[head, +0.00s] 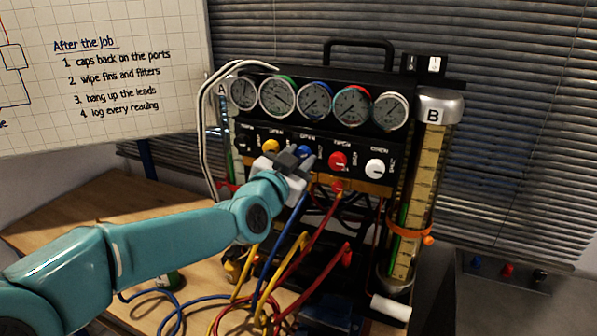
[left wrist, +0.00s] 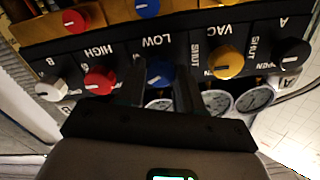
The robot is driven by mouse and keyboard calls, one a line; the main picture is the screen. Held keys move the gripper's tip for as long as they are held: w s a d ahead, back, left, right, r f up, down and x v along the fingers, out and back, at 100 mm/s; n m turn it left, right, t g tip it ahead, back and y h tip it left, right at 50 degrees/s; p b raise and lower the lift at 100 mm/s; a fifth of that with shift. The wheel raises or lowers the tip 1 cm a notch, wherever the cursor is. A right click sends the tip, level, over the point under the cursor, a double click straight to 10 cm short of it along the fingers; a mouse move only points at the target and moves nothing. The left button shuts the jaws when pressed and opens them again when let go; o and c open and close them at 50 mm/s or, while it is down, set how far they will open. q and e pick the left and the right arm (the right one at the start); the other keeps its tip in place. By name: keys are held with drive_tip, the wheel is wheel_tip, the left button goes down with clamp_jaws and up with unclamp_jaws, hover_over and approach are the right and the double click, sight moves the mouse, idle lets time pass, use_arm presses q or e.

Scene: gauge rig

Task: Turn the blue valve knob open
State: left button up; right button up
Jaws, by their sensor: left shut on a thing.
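The blue valve knob (head: 305,150) sits on the black front panel of the gauge rig, between the yellow knob (head: 270,146) and the red knob (head: 338,160). My left gripper (head: 297,158) reaches it from the front left and is shut on it, hiding part of it. In the left wrist view the panel appears upside down, and the blue knob (left wrist: 160,72) lies between the two dark fingers (left wrist: 160,82). The label LOW shows beside it; I cannot read the knob's pointer clearly. My right gripper is not in view.
A row of gauges (head: 315,101) is above the knobs. A white knob (head: 376,168) is at the right. Blue, yellow and red hoses (head: 318,236) hang below the panel onto the wooden bench (head: 75,211). A clear cylinder marked B (head: 430,180) stands at the right.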

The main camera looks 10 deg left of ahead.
use_arm(q)
drive_tip(key=n+b, duration=0.1)
drive_tip(key=n, duration=0.1)
drive_tip(key=shift+d+f+n+b, duration=0.1)
drive_tip(key=shift+f+n+b, duration=0.25)
drive_tip(key=shift+n+b, duration=0.05)
drive_tip(key=n+b, duration=0.2)
drive_tip(key=n, duration=0.1)
drive_tip(key=shift+n, duration=0.3)
drive_tip(key=n+b, duration=0.1)
drive_tip(key=n, duration=0.2)
drive_tip(key=shift+r, duration=0.1)
drive_tip(key=shift+n+b, duration=0.5)
drive_tip(key=shift+n, duration=1.2)
drive_tip(key=shift+r, duration=0.1)
drive_tip(key=o, duration=1)
drive_tip(key=shift+o, duration=0.2)
drive_tip(key=shift+s+r, duration=0.15)
drive_tip(key=shift+s, duration=0.05)
drive_tip(key=shift+w, duration=0.1)
